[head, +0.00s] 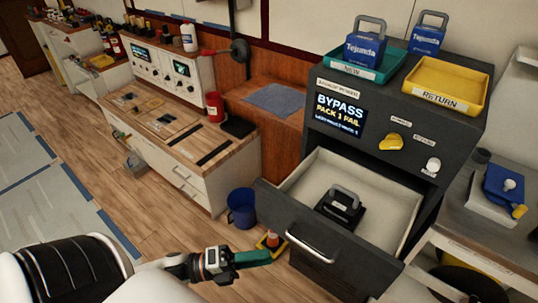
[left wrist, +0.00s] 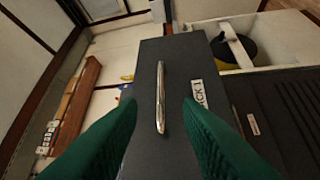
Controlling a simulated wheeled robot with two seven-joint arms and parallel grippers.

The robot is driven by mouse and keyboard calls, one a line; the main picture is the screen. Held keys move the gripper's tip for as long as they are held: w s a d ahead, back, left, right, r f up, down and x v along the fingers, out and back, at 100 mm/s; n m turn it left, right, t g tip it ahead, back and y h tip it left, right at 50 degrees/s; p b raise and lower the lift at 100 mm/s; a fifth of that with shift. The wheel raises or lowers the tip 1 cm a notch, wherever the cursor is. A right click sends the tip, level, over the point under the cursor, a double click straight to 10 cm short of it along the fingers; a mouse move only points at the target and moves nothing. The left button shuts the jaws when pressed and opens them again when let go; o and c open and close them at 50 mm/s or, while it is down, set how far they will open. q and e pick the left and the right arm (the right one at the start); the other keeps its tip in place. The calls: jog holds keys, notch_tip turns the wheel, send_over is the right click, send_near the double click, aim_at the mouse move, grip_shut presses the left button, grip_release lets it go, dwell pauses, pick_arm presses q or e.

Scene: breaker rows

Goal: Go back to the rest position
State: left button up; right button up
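My left gripper (head: 268,256) reaches in from the lower left of the head view, its green fingers pointing at the open drawer (head: 405,225). In the left wrist view the two green fingers stand apart with nothing held (left wrist: 158,112). The drawer's metal handle (head: 312,244) lies ahead of the fingertips, with a gap in the head view; it also shows in the left wrist view (left wrist: 160,97). A black pack with a grey handle (head: 341,207) sits inside the drawer. My right gripper is not in view.
The dark cabinet (head: 360,160) has a screen (head: 339,115) reading "BYPASS PACK 1 FAIL". On top are a teal tray (head: 349,76) with a blue pack (head: 365,49), another blue pack (head: 428,37) and a yellow RETURN tray (head: 440,86). A blue bucket (head: 241,210) stands left of the drawer. Floor at left is clear.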

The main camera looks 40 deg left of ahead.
pick_arm(q)
jog(key=s+a+f+n+g+y, duration=0.1)
jog(key=a+f+n+y, duration=0.3)
jog(key=f, duration=0.5)
jog(key=a+f+n+y, duration=0.2)
jog(key=f+n+y, duration=0.2)
jog(key=f+n, duration=0.45)
jog(key=s+a+f+n+g+y, duration=0.1)
jog(key=a+f+n+y, duration=0.25)
jog(key=f, duration=0.75)
jog(key=s+d+f+n+g+y, duration=0.1)
jog(key=s+d+f+n+g, duration=0.3)
jog(key=s+f, duration=0.5)
jog(key=s+d+f+n+g+y, duration=0.2)
jog(key=s+d+f+n+g, duration=0.3)
jog(key=s+f, duration=0.3)
jog(key=s+n+g, duration=0.1)
jog(key=s, duration=0.3)
jog(key=shift+s+f+n, duration=0.3)
jog(key=shift+s+f, duration=0.1)
